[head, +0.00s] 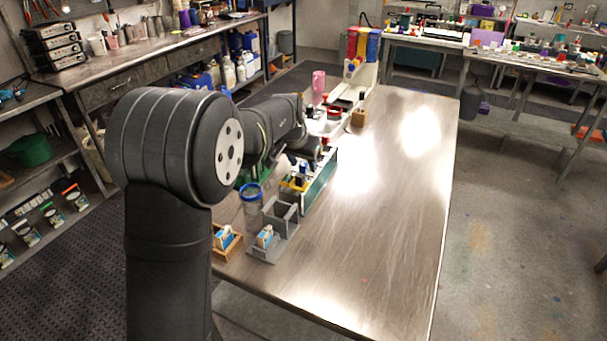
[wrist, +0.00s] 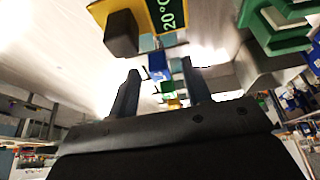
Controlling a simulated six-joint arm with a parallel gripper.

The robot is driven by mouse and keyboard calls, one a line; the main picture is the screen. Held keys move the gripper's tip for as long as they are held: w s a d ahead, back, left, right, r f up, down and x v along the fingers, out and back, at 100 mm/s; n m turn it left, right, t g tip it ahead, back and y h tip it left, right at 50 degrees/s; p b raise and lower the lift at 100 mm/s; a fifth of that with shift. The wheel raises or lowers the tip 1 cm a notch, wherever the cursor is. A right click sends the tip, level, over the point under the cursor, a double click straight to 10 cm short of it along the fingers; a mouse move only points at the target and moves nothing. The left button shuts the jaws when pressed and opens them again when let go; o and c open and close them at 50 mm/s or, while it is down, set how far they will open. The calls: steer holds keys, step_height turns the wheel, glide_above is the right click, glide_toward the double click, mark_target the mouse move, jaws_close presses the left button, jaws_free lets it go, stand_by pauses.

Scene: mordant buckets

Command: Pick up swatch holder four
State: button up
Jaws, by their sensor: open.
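My gripper (wrist: 160,68) is open in the wrist view, its two dark fingers apart. A blue piece (wrist: 157,65), a green piece (wrist: 168,86) and a small yellow piece (wrist: 174,103) show in the gap between the fingers, seemingly beyond them; I cannot tell that either finger touches them. No number marks any piece, so I cannot tell which is swatch holder four. In the head view my arm hides the gripper and part of the table's left side.
A yellow-edged sign reading 20°C (wrist: 170,16), a black block (wrist: 121,34) and a green stepped rack (wrist: 275,28) border the gripper's view. The table's right side (head: 390,190) is clear.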

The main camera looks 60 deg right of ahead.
jaws_close()
steer(key=shift+r, duration=0.25)
step_height(320, 180, up, 9)
steer(key=w+a+r+n+t, duration=0.1)
steer(key=w+a+n, duration=0.3)
steer(key=w+a, duration=0.5)
steer(key=a, duration=0.3)
steer(key=shift+w+n+t, duration=0.3)
steer(key=shift+w+t, duration=0.1)
steer(key=shift+r, duration=0.15)
